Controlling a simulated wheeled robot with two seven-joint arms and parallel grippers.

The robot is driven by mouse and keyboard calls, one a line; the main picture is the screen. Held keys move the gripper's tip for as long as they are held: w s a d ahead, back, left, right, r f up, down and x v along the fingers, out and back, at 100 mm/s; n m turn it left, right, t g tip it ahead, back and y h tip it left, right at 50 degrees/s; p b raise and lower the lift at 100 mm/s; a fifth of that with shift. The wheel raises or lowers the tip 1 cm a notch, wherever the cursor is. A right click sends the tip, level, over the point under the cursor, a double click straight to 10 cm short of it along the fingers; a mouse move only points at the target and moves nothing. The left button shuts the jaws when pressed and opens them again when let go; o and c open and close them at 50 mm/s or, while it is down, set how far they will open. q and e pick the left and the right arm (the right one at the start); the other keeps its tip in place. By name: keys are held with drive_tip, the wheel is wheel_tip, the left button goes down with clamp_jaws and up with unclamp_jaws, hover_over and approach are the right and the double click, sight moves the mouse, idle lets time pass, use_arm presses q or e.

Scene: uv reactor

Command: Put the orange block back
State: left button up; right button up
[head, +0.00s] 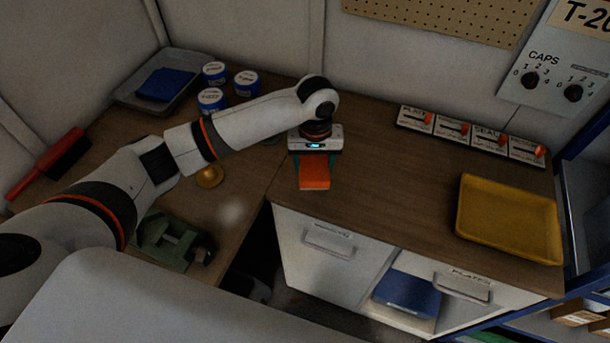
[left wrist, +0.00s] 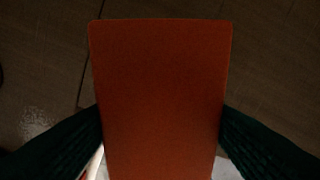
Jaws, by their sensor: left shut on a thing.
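The orange block (head: 314,172) is between the fingers of my left gripper (head: 315,172) in the head view. The gripper is shut on it. In the left wrist view the orange block (left wrist: 160,90) fills the middle, with a dark finger of my left gripper (left wrist: 160,140) against each side. The block is over the wooden bench near its front edge, above the white drawer cabinet. I cannot tell whether it touches the bench top. My right gripper is in neither view.
A yellow tray (head: 509,220) lies on the right of the bench (head: 400,190). Several orange-lever switches (head: 473,135) stand along the back. On the left are a grey tray (head: 125,95) with a blue piece, several white-lidded jars (head: 213,100), a green clamp (head: 168,242) and a red-handled brush (head: 45,163).

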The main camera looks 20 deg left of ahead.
use_arm(q)
wheel_tip(320, 180, down, 2)
wheel_tip(320, 180, down, 3)
drive_tip(key=shift+a+f+p, duration=0.1)
drive_tip(key=shift+a+p, duration=0.05)
drive_tip(key=shift+p, duration=0.25)
drive_tip(key=shift+f, duration=0.3)
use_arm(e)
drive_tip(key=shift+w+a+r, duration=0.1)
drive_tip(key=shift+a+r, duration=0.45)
use_arm(q)
drive_tip(key=shift+f, duration=0.15)
drive_tip(key=o, duration=0.9)
drive_tip(key=shift+o, duration=0.2)
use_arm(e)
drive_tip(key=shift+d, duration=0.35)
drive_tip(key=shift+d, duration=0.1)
